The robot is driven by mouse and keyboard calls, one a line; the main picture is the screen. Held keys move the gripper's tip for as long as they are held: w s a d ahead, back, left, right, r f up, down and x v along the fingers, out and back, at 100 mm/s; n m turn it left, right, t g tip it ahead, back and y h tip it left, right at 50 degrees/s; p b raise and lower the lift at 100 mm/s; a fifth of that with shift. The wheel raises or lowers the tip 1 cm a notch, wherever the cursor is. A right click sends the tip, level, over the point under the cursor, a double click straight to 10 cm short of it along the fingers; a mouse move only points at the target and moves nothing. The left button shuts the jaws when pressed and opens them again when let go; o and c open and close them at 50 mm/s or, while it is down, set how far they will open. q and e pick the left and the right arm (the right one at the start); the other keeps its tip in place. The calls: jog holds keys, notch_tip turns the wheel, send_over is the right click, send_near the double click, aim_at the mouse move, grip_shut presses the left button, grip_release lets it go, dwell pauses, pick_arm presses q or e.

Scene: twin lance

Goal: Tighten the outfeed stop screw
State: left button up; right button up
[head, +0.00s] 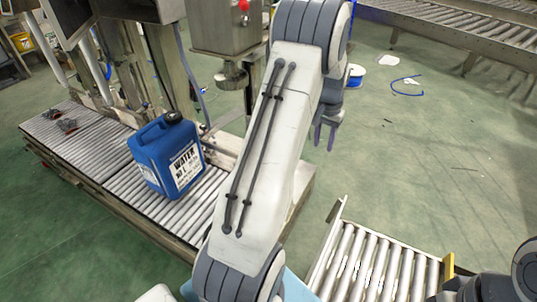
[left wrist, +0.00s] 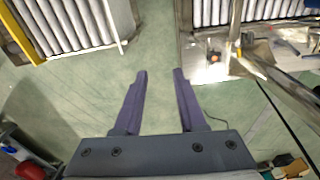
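My left gripper (head: 325,138) hangs over the green floor, to the right of its own arm link in the head view. In the left wrist view the two purple-grey fingers of the left gripper (left wrist: 160,73) are apart, with only floor between them. It is open and empty. I cannot make out the outfeed stop screw in either view. A small orange part (left wrist: 213,57) shows on a pale surface beside rollers in the left wrist view, too small to identify. My right gripper is not in view.
A blue water jug (head: 166,153) stands on the roller conveyor (head: 95,165) at left. A short roller section (head: 365,265) with a yellow end piece (head: 448,268) lies at lower right. Another conveyor (head: 470,30) is at the back right. The floor at right is mostly clear.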

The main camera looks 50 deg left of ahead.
pick_arm(q)
jog(key=s+a+f+n, duration=0.1)
jog(key=a+f, duration=0.3)
jog(key=a, duration=0.3)
jog(key=s+a+f+n+b, duration=0.1)
jog(key=a+f, duration=0.3)
jog(key=a, duration=0.3)
jog(key=s+a+f+n, duration=0.1)
jog(key=s+a+f, duration=0.1)
jog(key=a+f, duration=0.2)
jog(key=shift+a+g, duration=0.4)
jog(key=shift+a, duration=1.4)
jog(key=shift+s+a+f+n, duration=0.1)
jog(key=shift+a+f+n, duration=0.1)
jog(key=shift+a+n, duration=0.1)
notch_tip(320, 180, down, 7)
jog(key=b, duration=0.6)
jog(key=shift+b, duration=0.35)
jog(key=shift+r, duration=0.1)
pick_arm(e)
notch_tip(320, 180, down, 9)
pick_arm(q)
jog(key=shift+c, duration=0.3)
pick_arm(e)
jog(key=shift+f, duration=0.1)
pick_arm(q)
jog(key=shift+d, duration=0.1)
grip_shut()
